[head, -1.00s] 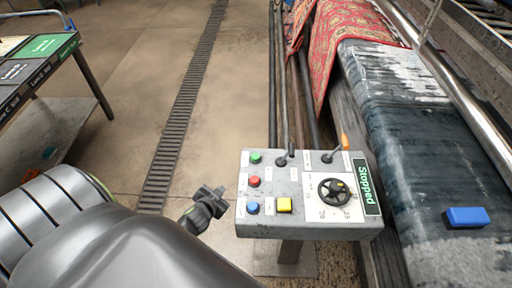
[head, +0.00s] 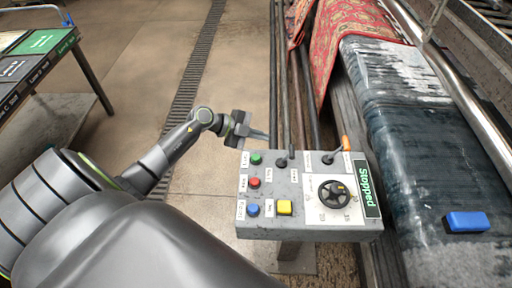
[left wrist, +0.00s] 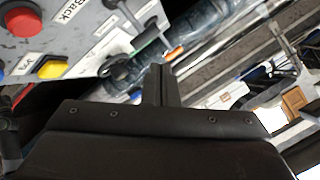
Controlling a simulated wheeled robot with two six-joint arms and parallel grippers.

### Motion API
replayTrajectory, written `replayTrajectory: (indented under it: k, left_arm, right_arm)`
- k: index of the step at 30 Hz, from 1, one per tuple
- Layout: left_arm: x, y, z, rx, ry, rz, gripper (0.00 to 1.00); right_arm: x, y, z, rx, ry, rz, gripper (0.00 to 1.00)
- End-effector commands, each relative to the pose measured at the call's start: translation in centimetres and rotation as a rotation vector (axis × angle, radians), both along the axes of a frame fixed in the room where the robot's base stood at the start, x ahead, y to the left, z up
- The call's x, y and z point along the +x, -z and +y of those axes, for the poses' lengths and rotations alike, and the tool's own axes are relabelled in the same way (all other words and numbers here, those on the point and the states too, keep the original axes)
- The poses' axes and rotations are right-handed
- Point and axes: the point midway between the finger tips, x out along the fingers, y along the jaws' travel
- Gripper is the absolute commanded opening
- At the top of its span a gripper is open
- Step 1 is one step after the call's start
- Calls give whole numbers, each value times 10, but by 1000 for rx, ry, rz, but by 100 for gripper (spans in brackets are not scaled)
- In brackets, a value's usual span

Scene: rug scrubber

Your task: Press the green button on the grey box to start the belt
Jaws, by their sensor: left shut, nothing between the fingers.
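The grey box (head: 310,234) stands on a post in the middle of the head view. Its green button (head: 256,159) is at the top left of its panel, above a red button (head: 254,183) and a blue button (head: 253,210). My left gripper (head: 266,136) is shut and empty, just beyond the box's far left corner, close to the green button and apart from it in the picture. In the left wrist view the shut fingers (left wrist: 160,84) point toward levers on the panel. The green button does not show there. My right gripper is out of view.
The panel also has a yellow button (head: 284,207), two levers, a black dial (head: 334,193) and a sign (head: 367,188) reading "Stopped". A table (head: 40,45) is at left; floor between is clear.

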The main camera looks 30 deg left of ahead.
Motion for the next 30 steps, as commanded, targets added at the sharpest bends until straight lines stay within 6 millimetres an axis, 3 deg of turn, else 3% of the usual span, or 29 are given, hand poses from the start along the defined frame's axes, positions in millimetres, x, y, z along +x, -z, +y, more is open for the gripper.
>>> replayTrajectory:
  k: [10, 23, 30]
  left_arm:
    - [-7, -1, 27, 203, 59, 177, 0]
    - [-7, 1, 28, 209, 60, 182, 0]
    - [-7, 14, 28, 208, 60, 182, 0]
  right_arm:
    - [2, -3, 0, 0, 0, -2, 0]
    - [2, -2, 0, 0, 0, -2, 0]
    - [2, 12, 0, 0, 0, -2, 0]
